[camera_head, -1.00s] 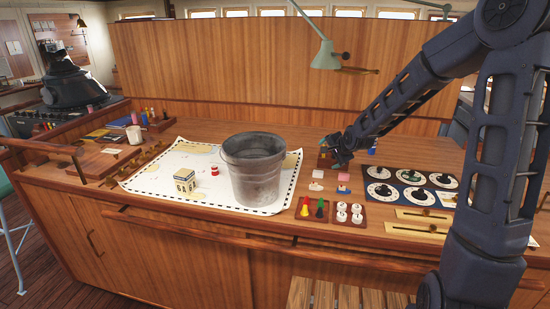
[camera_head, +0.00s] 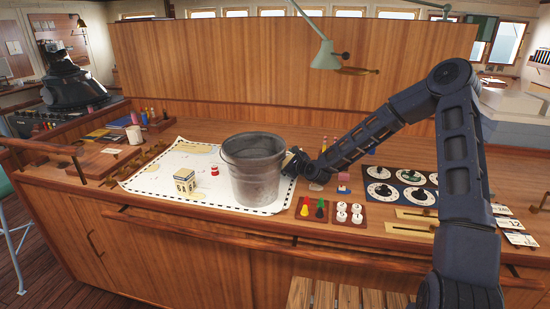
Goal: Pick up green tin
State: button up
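I cannot make out a green tin in this view. A grey metal bucket (camera_head: 252,178) stands upright on the chart (camera_head: 150,182) and hides part of the desk behind it. A cream and blue box-shaped tin (camera_head: 184,182) stands on the chart left of the bucket. A small red and white item (camera_head: 214,170) is between them. My gripper (camera_head: 292,163) is low, close to the bucket's right side. Its fingers are small and partly hidden, so I cannot tell whether they are open, hold something or touch the bucket.
A tray with coloured pawns (camera_head: 312,208) and one with white round pieces (camera_head: 349,213) are at the front. A dial panel (camera_head: 398,188) lies right, under my arm. The left part of the chart is mostly clear.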

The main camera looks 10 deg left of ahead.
jog(key=m, duration=0.1)
jog(key=a+m, duration=0.1)
jog(key=m+t, duration=0.1)
jog(key=shift+w+a+f, duration=0.25)
jog(key=shift+w+a, duration=0.1)
jog(key=m, duration=0.1)
jog(key=m+t, duration=0.1)
jog(key=m, duration=0.1)
jog(key=w+a+m+t, duration=0.1)
jog(key=m, duration=0.1)
jog(key=shift+r, duration=0.15)
jog(key=shift+r+x, duration=0.15)
jog(key=shift+x, duration=1.7)
jog(key=shift+r+x, duration=0.15)
jog(key=shift+x, duration=1.75)
jog(key=shift+w+d, duration=0.1)
jog(key=shift+d, duration=0.05)
